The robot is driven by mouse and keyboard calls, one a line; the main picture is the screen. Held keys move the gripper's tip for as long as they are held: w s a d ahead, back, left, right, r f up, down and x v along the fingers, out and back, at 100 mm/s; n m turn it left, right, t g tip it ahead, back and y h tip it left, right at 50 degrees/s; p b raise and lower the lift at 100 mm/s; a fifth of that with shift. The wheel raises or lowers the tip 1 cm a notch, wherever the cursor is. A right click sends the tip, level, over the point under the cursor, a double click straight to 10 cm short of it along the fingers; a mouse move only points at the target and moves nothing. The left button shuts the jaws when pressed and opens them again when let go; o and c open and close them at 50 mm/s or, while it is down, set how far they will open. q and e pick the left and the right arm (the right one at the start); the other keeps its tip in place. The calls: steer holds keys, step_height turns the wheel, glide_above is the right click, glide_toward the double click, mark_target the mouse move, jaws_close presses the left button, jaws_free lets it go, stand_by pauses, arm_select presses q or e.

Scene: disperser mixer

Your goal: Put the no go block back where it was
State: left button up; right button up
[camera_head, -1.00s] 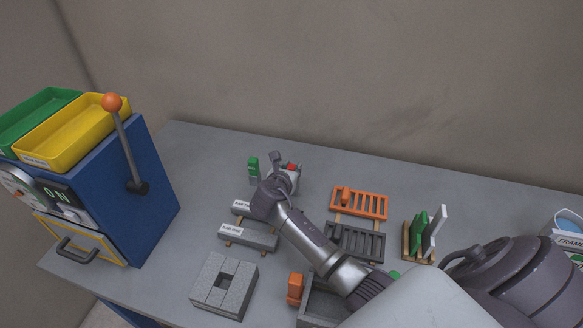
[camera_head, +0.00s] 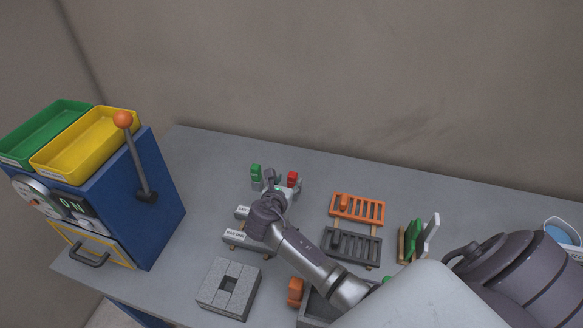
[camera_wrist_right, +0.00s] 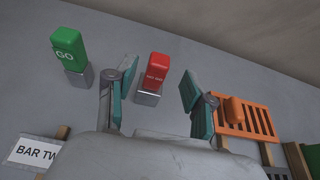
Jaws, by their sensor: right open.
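The no go block is a red block (camera_head: 292,179) standing upright at the back of the table. In the right wrist view the red block (camera_wrist_right: 157,72) sits on a small silver base (camera_wrist_right: 148,97), with blurred white lettering on its face. My right gripper (camera_head: 280,181) is open and empty just in front of it. In the wrist view its two fingers (camera_wrist_right: 155,90) are spread to the left and right of the block, with visible gaps on both sides. My left gripper is not in view.
A green GO block (camera_wrist_right: 68,48) stands on its own silver base to the left. Labelled grey bars (camera_head: 240,238) lie nearer the front. An orange slotted rack (camera_head: 365,209) and a dark one (camera_head: 353,246) are on the right. A blue lever machine (camera_head: 150,220) stands at the left.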

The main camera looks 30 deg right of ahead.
arm_select(q)
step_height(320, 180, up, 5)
steer(key=p, duration=0.3)
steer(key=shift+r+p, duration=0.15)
steer(key=shift+p, duration=0.25)
arm_select(e)
steer(key=v, duration=0.6)
steer(key=shift+s+a, duration=0.2)
